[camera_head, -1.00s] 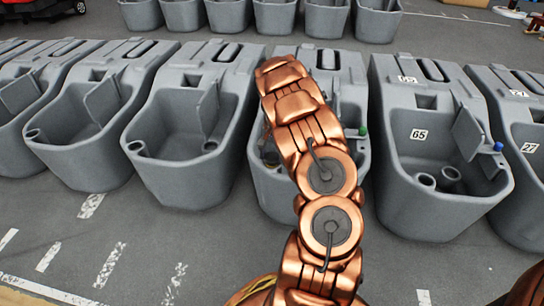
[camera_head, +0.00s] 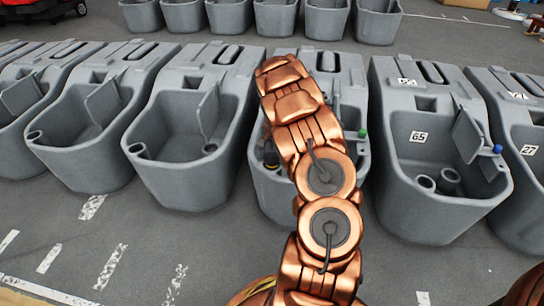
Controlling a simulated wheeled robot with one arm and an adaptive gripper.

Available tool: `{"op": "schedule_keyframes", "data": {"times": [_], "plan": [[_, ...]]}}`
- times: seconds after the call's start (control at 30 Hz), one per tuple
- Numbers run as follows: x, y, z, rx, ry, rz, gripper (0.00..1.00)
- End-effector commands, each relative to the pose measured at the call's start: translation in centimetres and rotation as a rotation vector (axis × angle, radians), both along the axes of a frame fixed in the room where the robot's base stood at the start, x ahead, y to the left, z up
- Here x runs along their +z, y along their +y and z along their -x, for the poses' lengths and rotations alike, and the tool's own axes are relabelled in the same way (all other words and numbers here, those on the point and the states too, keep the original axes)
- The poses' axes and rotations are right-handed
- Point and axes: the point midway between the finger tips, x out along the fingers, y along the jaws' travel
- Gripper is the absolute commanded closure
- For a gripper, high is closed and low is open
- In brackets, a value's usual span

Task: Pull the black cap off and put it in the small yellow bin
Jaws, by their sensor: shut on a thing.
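My copper-coloured arm (camera_head: 325,175) reaches up over the middle grey tank (camera_head: 355,185). The arm hides much of this tank's basin. My gripper is hidden behind the arm links, so its fingers do not show. The small yellow bin is not seen.
A green knob (camera_head: 362,134) sits on the middle tank's right rim. The tank marked 65 (camera_head: 430,205), with a blue knob (camera_head: 497,149), stands close on the right. Another grey tank (camera_head: 185,185) stands on the left. The floor (camera_head: 140,250) in front is clear, with white markings.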

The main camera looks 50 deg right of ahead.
Motion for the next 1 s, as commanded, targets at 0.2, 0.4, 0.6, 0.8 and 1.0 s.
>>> {"op": "schedule_keyframes", "data": {"times": [0.2,0.4,0.6,0.8,1.0], "plan": [[0.0,0.0,0.0,0.000,0.000,0.000,0.82],[0.6,0.0,0.0,0.000,0.000,0.000,0.82],[1.9,0.0,0.0,0.000,-0.001,0.000,0.82],[3.2,0.0,0.0,0.000,-0.001,0.000,0.82],[4.5,0.0,-0.1,0.001,-0.001,0.001,0.82]]}}
